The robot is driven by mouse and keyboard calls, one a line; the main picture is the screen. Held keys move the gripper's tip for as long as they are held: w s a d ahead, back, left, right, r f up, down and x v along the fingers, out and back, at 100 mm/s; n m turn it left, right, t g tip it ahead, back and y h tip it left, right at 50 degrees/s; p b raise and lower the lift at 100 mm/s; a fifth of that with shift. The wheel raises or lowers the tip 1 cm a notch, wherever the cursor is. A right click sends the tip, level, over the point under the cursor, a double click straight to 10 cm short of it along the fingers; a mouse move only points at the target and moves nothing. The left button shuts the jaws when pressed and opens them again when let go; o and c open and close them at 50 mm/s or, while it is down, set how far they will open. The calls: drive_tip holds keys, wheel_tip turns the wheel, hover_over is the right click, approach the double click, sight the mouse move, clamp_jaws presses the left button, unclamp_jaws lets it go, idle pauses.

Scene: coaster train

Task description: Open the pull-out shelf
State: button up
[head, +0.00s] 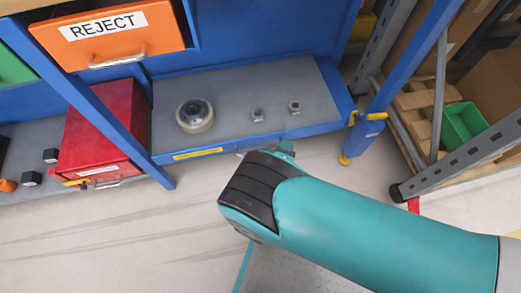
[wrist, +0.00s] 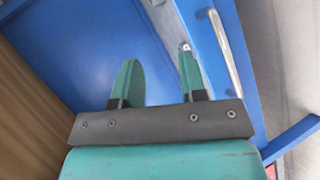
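The pull-out shelf (head: 228,108) is a low grey board with a blue front edge and a yellow label, in the head view. A metal bar handle (head: 248,152) sits on its front edge, partly behind my arm. In the wrist view, a silver handle (wrist: 223,47) lies on a blue panel at the upper right. My gripper (wrist: 158,65) is open and empty, its two teal fingers apart, left of this handle and not around it. In the head view, a teal bit of my gripper (head: 286,147) shows close to the shelf front; the rest is hidden behind my arm.
A round white-rimmed part (head: 194,115) and two small grey pieces stand on the shelf. A red box (head: 101,135) stands to its left, below an orange REJECT drawer (head: 120,45). A blue post with a yellow foot (head: 362,140) stands right. The floor in front is clear.

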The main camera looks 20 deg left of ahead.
drive_tip(key=s+f+n+y, duration=0.7)
drive_tip(key=s+f, duration=0.1)
drive_tip(key=s, duration=0.3)
drive_tip(key=shift+n, duration=0.3)
drive_tip(key=shift+r+b+x, duration=0.15)
drive_tip(key=shift+b+x, duration=4.1)
drive_tip(key=shift+b, duration=0.5)
drive_tip(key=shift+r+b+x, duration=0.15)
drive_tip(key=shift+b+x, duration=4.15)
drive_tip(key=shift+b, duration=0.4)
drive_tip(key=shift+a, duration=0.1)
clamp_jaws()
